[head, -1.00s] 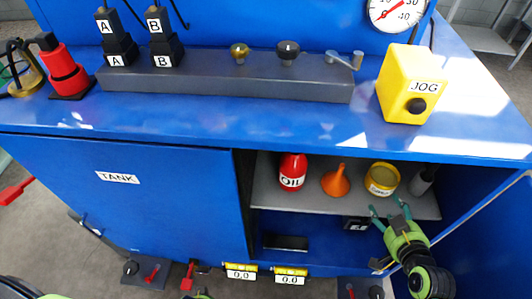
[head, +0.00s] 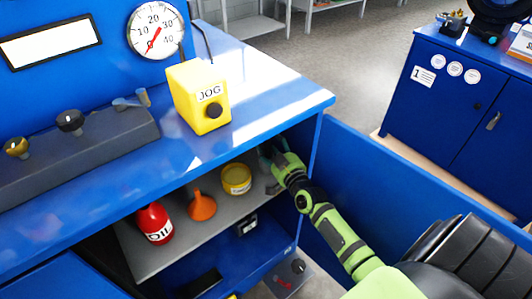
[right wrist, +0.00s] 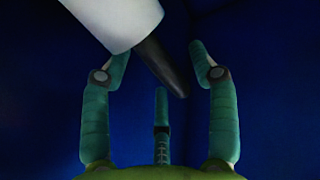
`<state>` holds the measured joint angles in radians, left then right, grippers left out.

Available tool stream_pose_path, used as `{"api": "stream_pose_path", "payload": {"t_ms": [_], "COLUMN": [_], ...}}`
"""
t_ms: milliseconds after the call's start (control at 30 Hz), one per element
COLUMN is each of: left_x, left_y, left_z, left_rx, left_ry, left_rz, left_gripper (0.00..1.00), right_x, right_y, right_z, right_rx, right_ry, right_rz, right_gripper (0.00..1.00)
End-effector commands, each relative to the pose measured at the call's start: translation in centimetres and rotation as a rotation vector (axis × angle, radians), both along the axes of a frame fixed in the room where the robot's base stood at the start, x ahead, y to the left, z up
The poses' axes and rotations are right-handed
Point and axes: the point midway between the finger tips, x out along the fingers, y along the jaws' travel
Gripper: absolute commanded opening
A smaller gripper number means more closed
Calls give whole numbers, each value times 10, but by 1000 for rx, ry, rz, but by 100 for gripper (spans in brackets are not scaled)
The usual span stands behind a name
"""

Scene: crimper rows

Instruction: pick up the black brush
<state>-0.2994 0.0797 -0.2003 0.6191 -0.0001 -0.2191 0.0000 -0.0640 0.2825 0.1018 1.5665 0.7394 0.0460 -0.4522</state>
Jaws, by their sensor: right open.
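The black brush (right wrist: 160,62) shows in the right wrist view as a dark tapered piece coming out of a pale cylindrical part (right wrist: 115,18). It slants down between the spread fingers of my right gripper (right wrist: 159,58), with dark gaps to both sides. In the head view my right gripper (head: 271,154) reaches into the right end of the cabinet's open shelf (head: 165,245), under the worktop. The gripper hides most of the brush there. The gripper is open and holds nothing. My left gripper is out of view.
On the shelf stand a yellow tin (head: 236,180), an orange funnel (head: 202,207) and a red oil bottle (head: 154,224), left of my gripper. The worktop (head: 262,100) with a yellow jog box (head: 198,97) lies above. A blue side panel (head: 365,175) stands at the right.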

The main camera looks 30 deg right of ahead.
Motion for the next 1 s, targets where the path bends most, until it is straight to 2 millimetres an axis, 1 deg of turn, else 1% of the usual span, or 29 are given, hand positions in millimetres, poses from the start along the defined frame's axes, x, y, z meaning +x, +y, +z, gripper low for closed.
{"api": "stream_pose_path", "payload": {"t_ms": [33, 100, 333, 367, 400, 500, 867, 967, 1000], "left_x": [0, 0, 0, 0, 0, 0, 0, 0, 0], "left_y": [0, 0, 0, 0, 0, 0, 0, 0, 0], "left_z": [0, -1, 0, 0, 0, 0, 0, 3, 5], "left_rx": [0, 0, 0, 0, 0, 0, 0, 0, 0], "left_ry": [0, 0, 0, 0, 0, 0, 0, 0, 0], "left_rz": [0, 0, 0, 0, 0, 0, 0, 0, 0], "left_gripper": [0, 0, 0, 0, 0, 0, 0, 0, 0], "right_x": [6, 10, 11, 11, 11, 11, 11, 11, 11], "right_y": [0, -1, -1, -1, -1, -1, -1, 0, 0], "right_z": [0, 0, -1, -1, -1, -1, 0, 8, 14], "right_rx": [0, 0, 0, 0, 0, 0, 1, 3, 4], "right_ry": [0, 1, 2, 2, 2, 2, 2, 0, -1], "right_rz": [0, 0, 1, 1, 1, 1, 1, 1, 1], "right_gripper": [60, 60, 60, 52, 36, 0, 0, 0, 0]}}
